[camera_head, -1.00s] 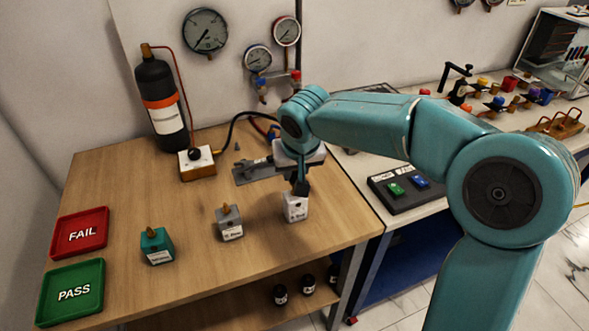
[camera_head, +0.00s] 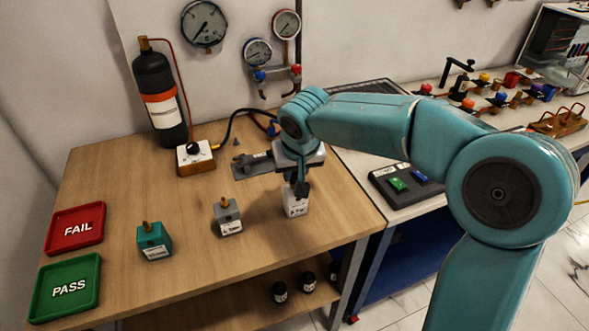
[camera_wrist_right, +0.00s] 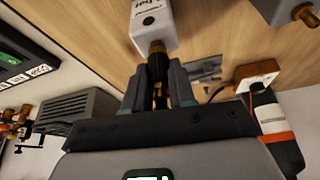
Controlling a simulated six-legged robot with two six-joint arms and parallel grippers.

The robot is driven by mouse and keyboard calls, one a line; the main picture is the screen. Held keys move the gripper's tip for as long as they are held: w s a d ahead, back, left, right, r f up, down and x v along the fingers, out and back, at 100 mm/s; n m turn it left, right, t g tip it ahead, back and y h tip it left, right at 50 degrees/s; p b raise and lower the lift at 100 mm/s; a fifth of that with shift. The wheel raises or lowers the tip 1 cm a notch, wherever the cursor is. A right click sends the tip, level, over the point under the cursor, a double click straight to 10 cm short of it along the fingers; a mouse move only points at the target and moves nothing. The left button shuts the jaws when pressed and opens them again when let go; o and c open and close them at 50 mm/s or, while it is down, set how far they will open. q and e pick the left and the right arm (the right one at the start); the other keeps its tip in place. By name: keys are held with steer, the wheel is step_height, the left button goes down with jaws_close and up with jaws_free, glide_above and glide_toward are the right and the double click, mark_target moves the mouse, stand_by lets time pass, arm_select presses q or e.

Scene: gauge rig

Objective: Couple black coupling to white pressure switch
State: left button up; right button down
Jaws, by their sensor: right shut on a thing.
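The white pressure switch (camera_head: 295,203) stands on the wooden bench near its right front edge. It also shows at the top of the right wrist view (camera_wrist_right: 154,25), with a brass stub (camera_wrist_right: 157,46) pointing toward my gripper. My right gripper (camera_wrist_right: 159,80) is above the switch, shut on the black coupling (camera_wrist_right: 159,68). The coupling is in line with the stub and its end meets or nearly meets it; how far it is seated I cannot tell. In the head view my right gripper (camera_head: 301,187) hides most of the coupling. My left gripper is out of view.
A grey switch (camera_head: 228,218) and a teal switch (camera_head: 154,241) stand to the left. Red FAIL (camera_head: 101,237) and green PASS (camera_head: 98,288) trays lie at the left edge. A hose-fed block (camera_head: 196,160) and black bottle (camera_head: 158,100) stand behind. The bench between is clear.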

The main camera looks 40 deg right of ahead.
steer(key=shift+f, duration=0.25)
stand_by(0.6)
steer(key=c, duration=0.5)
jaws_free()
steer(key=shift+c, duration=0.2)
steer(key=p+v, duration=0.1)
steer(key=v, duration=1.5)
steer(key=shift+r, duration=0.2)
steer(key=shift+s, duration=0.1)
